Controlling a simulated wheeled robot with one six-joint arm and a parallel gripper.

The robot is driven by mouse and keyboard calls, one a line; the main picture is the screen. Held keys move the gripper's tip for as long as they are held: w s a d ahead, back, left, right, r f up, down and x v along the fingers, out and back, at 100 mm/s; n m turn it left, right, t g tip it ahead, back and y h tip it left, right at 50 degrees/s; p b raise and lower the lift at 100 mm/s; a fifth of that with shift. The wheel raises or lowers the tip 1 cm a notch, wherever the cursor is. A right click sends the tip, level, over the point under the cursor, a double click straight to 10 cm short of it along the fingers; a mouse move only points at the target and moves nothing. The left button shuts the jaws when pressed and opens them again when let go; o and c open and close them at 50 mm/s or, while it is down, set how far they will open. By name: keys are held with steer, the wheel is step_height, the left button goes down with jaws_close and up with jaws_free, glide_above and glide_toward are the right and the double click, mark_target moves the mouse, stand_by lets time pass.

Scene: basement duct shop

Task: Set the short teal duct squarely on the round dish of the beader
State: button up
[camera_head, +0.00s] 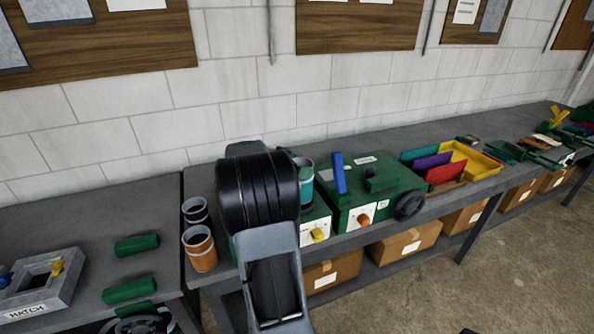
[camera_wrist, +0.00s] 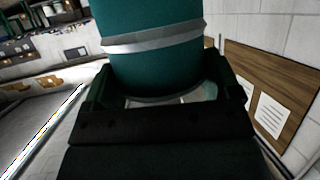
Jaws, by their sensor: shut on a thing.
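The teal duct (camera_wrist: 150,60) is a short upright tube with a silver band, between the two fingers of my gripper (camera_wrist: 168,92) in the wrist view. In the head view only a strip of the duct (camera_head: 308,171) shows at the right of my black wrist. It stands over the smaller green machine (camera_head: 315,229), which has a white front panel and a yellow knob. My arm hides most of that machine and my fingers. I see no round dish, and cannot tell whether the duct touches anything below.
A larger green machine (camera_head: 372,200) with a blue lever and black handwheel stands close on the right. An orange duct (camera_head: 200,250) and a dark grey duct (camera_head: 195,211) stand at the bench's left end. A yellow tray (camera_head: 478,162) is farther right.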

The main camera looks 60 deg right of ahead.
steer(key=shift+f, duration=0.9)
steer(key=shift+a+f, duration=0.1)
steer(key=o, duration=1.1)
steer(key=shift+f, duration=0.1)
steer(key=shift+o, duration=0.2)
